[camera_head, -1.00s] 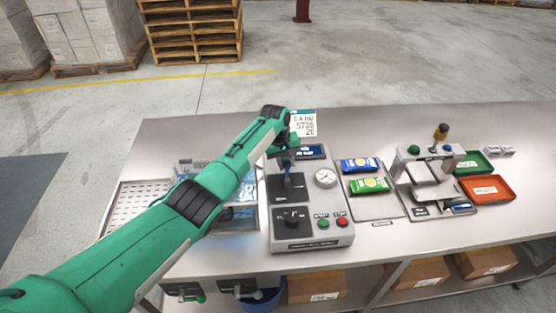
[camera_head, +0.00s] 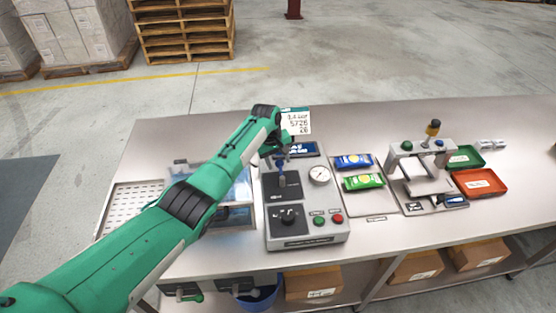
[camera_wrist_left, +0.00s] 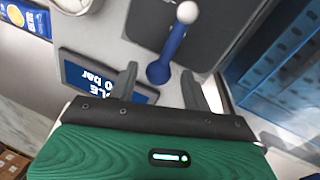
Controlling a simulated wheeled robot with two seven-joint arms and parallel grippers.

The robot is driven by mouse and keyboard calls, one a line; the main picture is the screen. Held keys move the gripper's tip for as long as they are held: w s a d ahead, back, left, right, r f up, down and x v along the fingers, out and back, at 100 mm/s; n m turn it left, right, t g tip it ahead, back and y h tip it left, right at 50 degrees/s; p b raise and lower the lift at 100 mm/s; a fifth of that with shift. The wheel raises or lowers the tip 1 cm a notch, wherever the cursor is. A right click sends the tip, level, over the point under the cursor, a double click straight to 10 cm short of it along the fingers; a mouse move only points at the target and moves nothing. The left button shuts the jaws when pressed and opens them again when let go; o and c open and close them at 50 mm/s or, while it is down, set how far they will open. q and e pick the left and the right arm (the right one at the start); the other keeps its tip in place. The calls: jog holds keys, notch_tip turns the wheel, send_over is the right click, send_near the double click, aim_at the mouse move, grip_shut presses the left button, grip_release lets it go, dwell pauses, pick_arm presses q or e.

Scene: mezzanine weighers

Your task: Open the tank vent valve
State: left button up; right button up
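A grey control panel (camera_head: 308,235) stands on the steel table, with a round gauge (camera_head: 319,174), a dark rotary knob (camera_head: 288,215), and green (camera_head: 318,221) and red (camera_head: 338,218) buttons. A blue lever (camera_head: 281,174) rises from its dark plate. In the left wrist view this lever (camera_wrist_left: 168,58) has a pale ball end. I cannot read which control is the tank vent valve. My left gripper (camera_head: 283,153) is above the panel's back part, close to the lever. In the wrist view its fingers (camera_wrist_left: 158,84) are apart, with the lever's blue base between and beyond them. My right gripper is not visible.
A tray (camera_head: 375,206) with blue and green packets lies right of the panel. Further right are a small grey frame fixture (camera_head: 419,148) and green (camera_head: 466,157) and orange (camera_head: 478,183) trays. A clear-sided box (camera_head: 240,190) is left. Handles (camera_head: 190,296) show under the table edge.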

pick_arm(q)
jog(key=shift+r, duration=0.45)
notch_tip(320, 180, up, 13)
jog(key=s+a+b, duration=0.1)
jog(key=a+b, duration=0.1)
jog(key=b, duration=0.1)
jog(key=shift+a+f, duration=0.15)
jog(key=shift+a, duration=0.05)
jog(key=shift+s+f, duration=0.1)
